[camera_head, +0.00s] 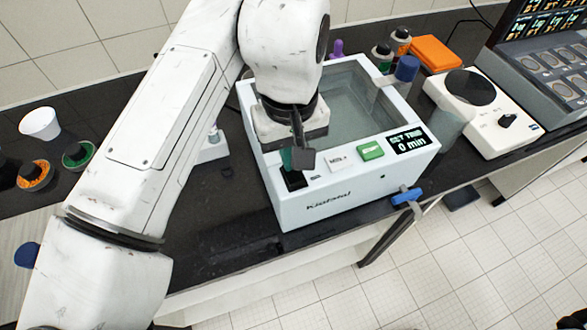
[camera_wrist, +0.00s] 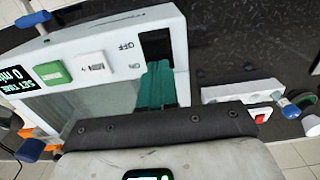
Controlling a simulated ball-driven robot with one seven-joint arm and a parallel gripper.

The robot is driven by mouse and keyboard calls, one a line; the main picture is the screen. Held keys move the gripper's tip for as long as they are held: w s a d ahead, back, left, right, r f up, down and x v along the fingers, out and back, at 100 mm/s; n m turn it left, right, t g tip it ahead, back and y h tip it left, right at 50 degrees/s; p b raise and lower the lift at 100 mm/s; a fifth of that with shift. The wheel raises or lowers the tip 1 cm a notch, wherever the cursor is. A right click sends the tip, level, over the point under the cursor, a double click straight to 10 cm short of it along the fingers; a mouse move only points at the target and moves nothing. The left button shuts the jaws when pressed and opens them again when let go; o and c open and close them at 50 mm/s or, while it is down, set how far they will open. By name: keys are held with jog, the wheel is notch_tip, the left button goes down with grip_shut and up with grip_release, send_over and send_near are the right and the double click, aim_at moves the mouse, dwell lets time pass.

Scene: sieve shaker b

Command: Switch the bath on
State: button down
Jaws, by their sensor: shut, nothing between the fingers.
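The bath (camera_head: 330,196) is a white box with a clear water basin, standing on the dark bench. Its display (camera_head: 408,142) reads "SET TIME 0 min". A green button (camera_head: 371,150) and a white button (camera_head: 338,159) sit beside it on the top panel. The black rocker switch (camera_head: 293,181) is at the panel's left end; in the wrist view the switch (camera_wrist: 156,45) has OFF and ON printed beside it. My gripper (camera_wrist: 160,85) is shut and empty, its teal fingers over the ON end of the switch and hiding that end. I cannot tell whether they touch it.
A blue-handled tap (camera_head: 405,196) sticks out at the bath's front. A white hotplate (camera_head: 485,118) and an orange box (camera_head: 434,54) stand to the right. A power strip with a red switch (camera_wrist: 262,115) lies beside the bath.

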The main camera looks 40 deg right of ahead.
notch_tip(320, 180, up, 7)
jog(key=p, duration=0.5)
jog(key=shift+f+p, duration=0.2)
jog(key=shift+p, duration=0.2)
